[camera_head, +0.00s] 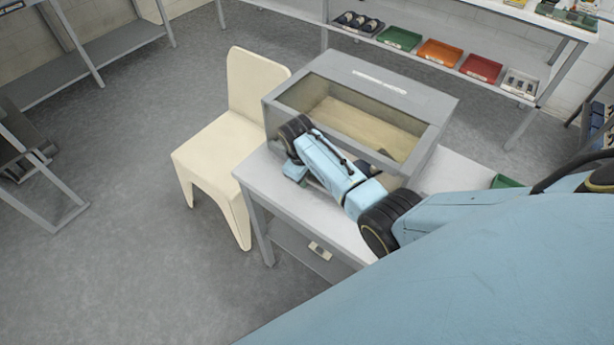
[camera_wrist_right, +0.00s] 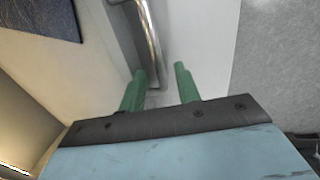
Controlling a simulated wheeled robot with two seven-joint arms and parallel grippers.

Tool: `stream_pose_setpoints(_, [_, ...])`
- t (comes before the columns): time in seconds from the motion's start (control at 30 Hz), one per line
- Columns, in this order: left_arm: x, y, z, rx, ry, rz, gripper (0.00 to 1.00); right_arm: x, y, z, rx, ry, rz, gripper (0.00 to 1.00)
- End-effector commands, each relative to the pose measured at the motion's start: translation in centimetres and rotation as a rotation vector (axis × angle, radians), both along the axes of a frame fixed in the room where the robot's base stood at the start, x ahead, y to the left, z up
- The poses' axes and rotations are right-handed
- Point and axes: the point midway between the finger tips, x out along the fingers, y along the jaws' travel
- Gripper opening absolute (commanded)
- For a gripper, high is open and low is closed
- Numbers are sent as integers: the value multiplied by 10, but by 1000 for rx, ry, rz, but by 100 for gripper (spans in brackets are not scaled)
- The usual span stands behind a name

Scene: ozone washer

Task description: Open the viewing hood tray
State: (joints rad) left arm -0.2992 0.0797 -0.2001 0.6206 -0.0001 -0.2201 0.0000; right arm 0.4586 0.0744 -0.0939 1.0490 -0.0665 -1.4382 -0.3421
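The viewing hood (camera_head: 375,85) is a grey box with a window on top, through which a tan interior shows. It stands on a pale table (camera_head: 265,170). My right arm covers much of its front, so I cannot see the tray front in the head view. In the right wrist view, my right gripper (camera_wrist_right: 160,72) has its two green fingers apart. A curved metal handle (camera_wrist_right: 148,40) reaches down close to the left finger, its lower end in the gap between the fingers. I cannot tell if they touch. My left gripper is not in view.
A cream chair (camera_head: 225,130) stands close to the left of the hood and table. A drawer handle (camera_head: 320,250) shows under the tabletop. A shelf with coloured bins (camera_head: 438,52) stands behind. The grey floor (camera_head: 130,250) at left is clear.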

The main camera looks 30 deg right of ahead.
Motion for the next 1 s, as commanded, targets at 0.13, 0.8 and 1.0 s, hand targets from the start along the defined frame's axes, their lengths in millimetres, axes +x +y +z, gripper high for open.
stream_pose_setpoints(0.13, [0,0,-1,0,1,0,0,0,0,-3,0,-1,0,33])
stream_pose_setpoints(0.8, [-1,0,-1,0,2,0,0,0,0,-2,0,0,0,0])
stream_pose_setpoints(1.0, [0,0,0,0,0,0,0,1,0,-2,1,0,-10,0])
